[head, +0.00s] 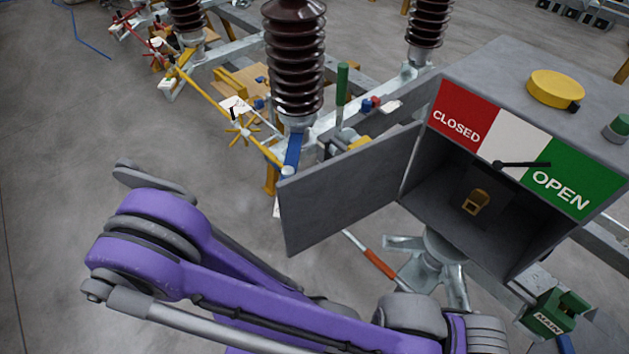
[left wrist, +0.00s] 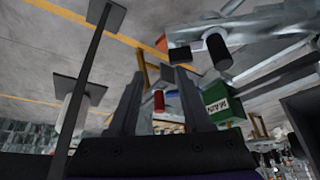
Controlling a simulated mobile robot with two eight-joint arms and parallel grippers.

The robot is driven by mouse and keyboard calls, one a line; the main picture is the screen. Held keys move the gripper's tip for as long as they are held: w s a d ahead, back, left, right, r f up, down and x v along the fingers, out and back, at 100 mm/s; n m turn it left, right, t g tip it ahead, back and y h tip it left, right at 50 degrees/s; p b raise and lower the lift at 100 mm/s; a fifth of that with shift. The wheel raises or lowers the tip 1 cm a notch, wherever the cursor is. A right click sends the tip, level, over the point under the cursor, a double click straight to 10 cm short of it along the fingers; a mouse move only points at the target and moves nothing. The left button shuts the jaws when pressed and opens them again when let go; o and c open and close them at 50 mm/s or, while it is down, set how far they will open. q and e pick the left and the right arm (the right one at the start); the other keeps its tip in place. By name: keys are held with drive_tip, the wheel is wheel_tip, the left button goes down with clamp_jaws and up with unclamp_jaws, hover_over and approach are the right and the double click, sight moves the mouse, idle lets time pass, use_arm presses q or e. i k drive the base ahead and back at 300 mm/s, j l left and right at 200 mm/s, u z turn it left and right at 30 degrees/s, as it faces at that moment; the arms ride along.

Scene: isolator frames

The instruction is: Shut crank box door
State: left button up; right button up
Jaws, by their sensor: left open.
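The crank box (head: 585,95) is a grey box at the right of the head view, with a red, white and green CLOSED/OPEN label. Its grey door (head: 350,190) stands wide open, swung out to the left, and the dark inside shows a small brass-coloured socket (head: 475,202). My purple left arm reaches across the bottom of the head view, below the door and apart from it in the picture; its gripper is out of that view. In the left wrist view my left gripper (left wrist: 160,85) is open, with nothing held between its fingers. My right gripper is not in view.
A green MAIN block (head: 553,312) sits below the box; it also shows in the left wrist view (left wrist: 224,106). Dark ribbed insulators (head: 295,60) and a metal frame stand behind the door. Grey floor at the left is clear.

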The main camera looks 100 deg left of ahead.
sight(317, 202)
drive_tip(key=k+j, duration=0.2)
drive_tip(key=k, duration=0.3)
drive_tip(key=k+j, duration=0.15)
drive_tip(key=k, duration=0.35)
